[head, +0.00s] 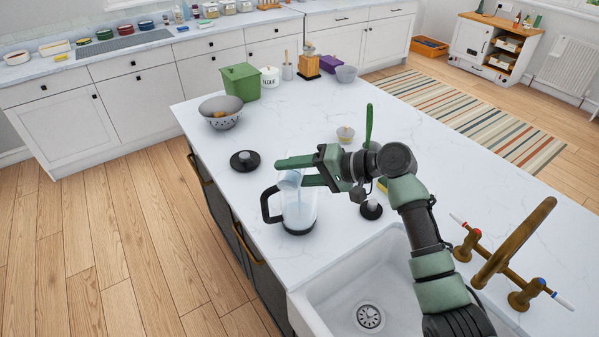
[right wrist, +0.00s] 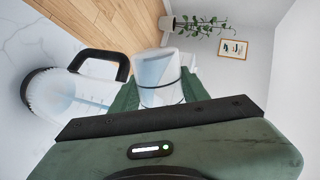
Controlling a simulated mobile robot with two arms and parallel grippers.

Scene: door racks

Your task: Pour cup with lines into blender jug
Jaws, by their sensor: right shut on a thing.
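The clear blender jug (head: 306,216) stands upright on the white island near its front edge, its black handle to the left. My right gripper (head: 292,172) is shut on the cup with lines (head: 289,181) and holds it tilted over the jug's mouth. In the right wrist view the pale cup (right wrist: 160,75) shows a thin dark line and sits between the green fingers. A pale blue streak runs inside the jug (right wrist: 50,92) there, like liquid falling from the cup. The level in the jug is unclear. My left gripper is out of view.
A round black lid (head: 245,160) lies behind the jug. A grey colander (head: 222,112), green box (head: 240,82) and flour canister (head: 270,77) stand farther back. The white sink (head: 345,290) and brass tap (head: 515,250) are at front right.

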